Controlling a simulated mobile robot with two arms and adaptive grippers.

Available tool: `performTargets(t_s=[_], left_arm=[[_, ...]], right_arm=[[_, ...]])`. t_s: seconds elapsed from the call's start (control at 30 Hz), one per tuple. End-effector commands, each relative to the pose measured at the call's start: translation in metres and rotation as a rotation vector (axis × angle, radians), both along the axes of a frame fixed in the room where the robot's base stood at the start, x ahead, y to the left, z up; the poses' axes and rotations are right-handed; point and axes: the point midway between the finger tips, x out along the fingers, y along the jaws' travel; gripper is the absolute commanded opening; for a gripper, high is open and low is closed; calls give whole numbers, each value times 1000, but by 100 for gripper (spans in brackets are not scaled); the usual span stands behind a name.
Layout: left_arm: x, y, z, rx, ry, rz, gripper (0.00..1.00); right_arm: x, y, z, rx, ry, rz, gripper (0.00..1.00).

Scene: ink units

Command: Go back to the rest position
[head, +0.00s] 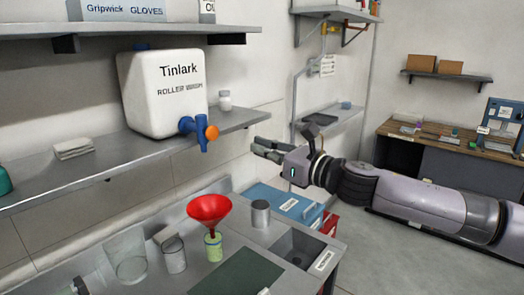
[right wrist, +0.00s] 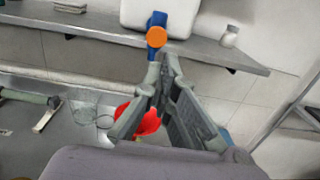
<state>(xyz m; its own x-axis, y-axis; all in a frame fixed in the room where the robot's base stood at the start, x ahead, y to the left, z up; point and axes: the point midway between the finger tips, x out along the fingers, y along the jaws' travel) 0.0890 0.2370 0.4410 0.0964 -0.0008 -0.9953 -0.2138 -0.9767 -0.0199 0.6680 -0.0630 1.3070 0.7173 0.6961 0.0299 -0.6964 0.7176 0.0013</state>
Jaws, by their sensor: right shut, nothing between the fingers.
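My right gripper (head: 268,150) is held in the air, its arm coming in from the right. Its fingers point left towards the shelf with the white Tinlark container (head: 165,92). In the right wrist view the fingers of the gripper (right wrist: 166,62) come together at the tips, with nothing between them. In that view the tips appear just below the container's blue tap (right wrist: 156,25) with its orange knob; I cannot tell the gap. My left gripper is in neither view.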

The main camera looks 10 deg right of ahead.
Motion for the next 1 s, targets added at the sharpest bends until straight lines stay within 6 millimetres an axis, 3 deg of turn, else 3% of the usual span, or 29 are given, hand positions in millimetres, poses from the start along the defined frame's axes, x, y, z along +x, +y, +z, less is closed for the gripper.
performTargets(t_s=[0.23, 0.37, 0.53, 0.7, 0.87, 1.0], left_arm=[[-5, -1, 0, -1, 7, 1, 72], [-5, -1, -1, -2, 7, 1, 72], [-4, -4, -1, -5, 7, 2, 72], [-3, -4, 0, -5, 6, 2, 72], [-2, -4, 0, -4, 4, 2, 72], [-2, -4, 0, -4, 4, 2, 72]], right_arm=[[0, 2, -2, 5, 6, 1, 0], [-7, 17, -23, 67, 86, 7, 0], [-32, 55, -78, 294, 349, -5, 0], [-62, 77, -130, 594, 666, -73, 0], [-91, 77, -175, 897, 959, -193, 0], [-116, 60, -218, 1180, 1194, -349, 0]])
